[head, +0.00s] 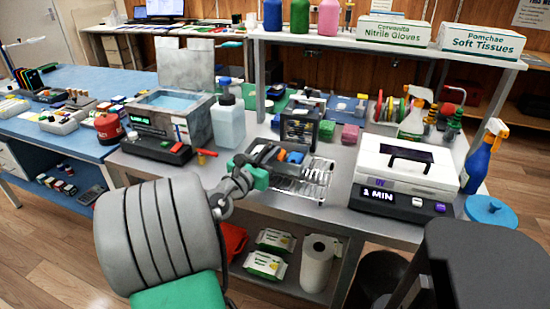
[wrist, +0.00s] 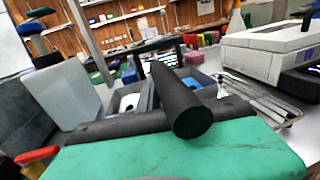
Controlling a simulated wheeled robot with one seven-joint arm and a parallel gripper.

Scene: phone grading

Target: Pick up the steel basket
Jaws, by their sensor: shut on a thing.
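The steel basket (head: 316,178) is a shallow wire basket on the grey workbench, right of my gripper (head: 265,156); its wires also show at the right in the wrist view (wrist: 262,100). A thick black handle (wrist: 184,108) points toward the wrist camera. My gripper (wrist: 178,118) is shut on this handle, with dark fingers on either side. My gripper hides part of the handle, and I cannot tell whether the basket touches the bench.
A small dark frame (head: 300,126) stands behind, under the shelf (head: 340,38). Free bench (head: 345,215) is in front.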

